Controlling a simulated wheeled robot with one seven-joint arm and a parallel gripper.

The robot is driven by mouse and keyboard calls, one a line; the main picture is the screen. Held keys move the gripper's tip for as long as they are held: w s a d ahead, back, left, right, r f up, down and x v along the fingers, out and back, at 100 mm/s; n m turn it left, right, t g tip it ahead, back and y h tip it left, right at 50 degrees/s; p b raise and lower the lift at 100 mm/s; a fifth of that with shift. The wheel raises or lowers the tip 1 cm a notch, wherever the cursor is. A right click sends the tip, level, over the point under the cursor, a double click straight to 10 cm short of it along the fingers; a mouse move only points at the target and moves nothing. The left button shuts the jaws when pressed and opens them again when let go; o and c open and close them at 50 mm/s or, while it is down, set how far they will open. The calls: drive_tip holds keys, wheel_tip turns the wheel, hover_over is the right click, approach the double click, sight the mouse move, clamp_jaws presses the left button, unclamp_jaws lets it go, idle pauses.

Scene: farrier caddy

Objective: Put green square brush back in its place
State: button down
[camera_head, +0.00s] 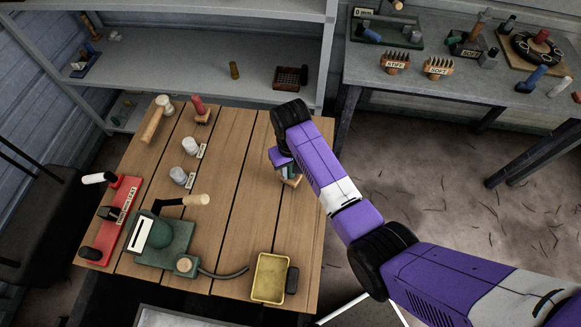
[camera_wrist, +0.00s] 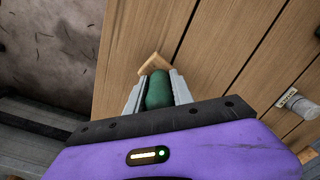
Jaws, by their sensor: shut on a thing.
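The green square brush shows in the wrist view as a rounded green handle (camera_wrist: 158,90) with a light wooden corner (camera_wrist: 155,64) beyond it. My gripper (camera_wrist: 158,84) is shut on the green handle, one grey finger on each side. In the head view, my gripper (camera_head: 286,172) is over the right part of the wooden table, mostly hidden by my purple arm. Part of the brush's wooden block (camera_head: 293,181) shows beside it. I cannot tell whether the brush touches the tabletop. The brush's place cannot be made out for sure.
The table (camera_head: 240,190) has a red rack (camera_head: 112,222), a green device (camera_head: 160,240), a yellow tray (camera_head: 270,278), and a red-handled brush (camera_head: 201,110). A grey bench (camera_head: 440,85) at the back right holds brushes and a green tray (camera_head: 388,30). Shelves (camera_head: 190,62) stand behind the table.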

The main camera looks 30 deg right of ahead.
drive_tip(key=shift+f, duration=0.75)
drive_tip(key=shift+f+b, duration=0.5)
drive_tip(key=shift+b, duration=0.1)
drive_tip(key=c, duration=1)
unclamp_jaws()
wheel_tip(320, 180, up, 8)
drive_tip(key=shift+f, duration=0.1)
